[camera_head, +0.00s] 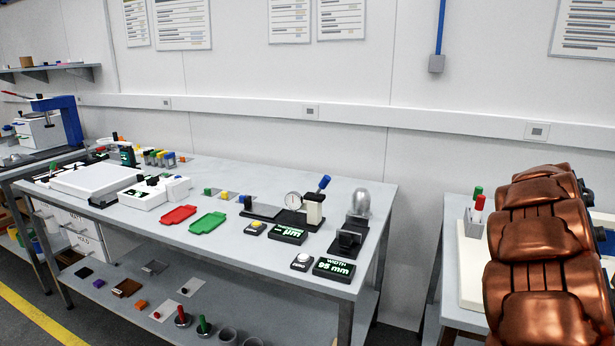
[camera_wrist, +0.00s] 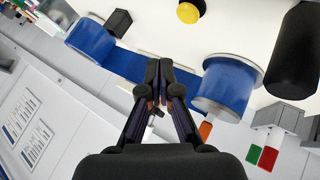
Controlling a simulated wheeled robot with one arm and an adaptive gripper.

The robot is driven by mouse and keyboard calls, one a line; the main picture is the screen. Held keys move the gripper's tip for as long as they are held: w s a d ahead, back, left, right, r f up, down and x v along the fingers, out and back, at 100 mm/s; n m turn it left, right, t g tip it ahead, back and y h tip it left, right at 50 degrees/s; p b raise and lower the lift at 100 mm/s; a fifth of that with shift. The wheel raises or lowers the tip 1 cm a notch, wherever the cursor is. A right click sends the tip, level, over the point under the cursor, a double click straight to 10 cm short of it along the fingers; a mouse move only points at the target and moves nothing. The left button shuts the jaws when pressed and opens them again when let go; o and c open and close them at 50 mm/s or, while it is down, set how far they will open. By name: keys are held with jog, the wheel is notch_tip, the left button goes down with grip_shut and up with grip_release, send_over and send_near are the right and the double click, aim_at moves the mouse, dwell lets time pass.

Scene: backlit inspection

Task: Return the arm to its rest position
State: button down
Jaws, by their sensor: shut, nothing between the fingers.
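My gripper (camera_wrist: 158,85) shows in the wrist view, with its dark fingers drawn together and nothing between them. Behind the fingertips is a blue bar (camera_wrist: 128,66) between two blue cylinders, the left one (camera_wrist: 90,40) and the right one (camera_wrist: 226,84). I cannot tell whether the fingers touch the bar or are only in front of it. In the head view my copper-coloured arm fills the right edge. My gripper is not visible there.
A side table (camera_head: 456,215) stands beside my arm. In the wrist view a black cylinder (camera_wrist: 295,50) is at right.

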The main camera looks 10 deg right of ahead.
jog(key=s+a+r+n+y+p, duration=0.1)
jog(key=s+a+y+p, duration=0.2)
jog(key=a, duration=1.4)
jog(key=s+a+r+n+y+p, duration=0.15)
jog(key=s+a, duration=0.25)
jog(key=a, duration=1.2)
jog(key=s+a+f+n+g+y+p, duration=0.3)
jog(key=s+a+n+y, duration=0.1)
jog(key=s+a, duration=1.5)
jog(key=a+n, duration=0.1)
jog(key=a, duration=0.1)
jog(key=shift+a+f+p, duration=0.2)
jog(key=shift+a+p, duration=0.1)
jog(key=shift+a, duration=0.1)
jog(key=shift+d+y, duration=0.1)
jog(key=shift+y, duration=0.15)
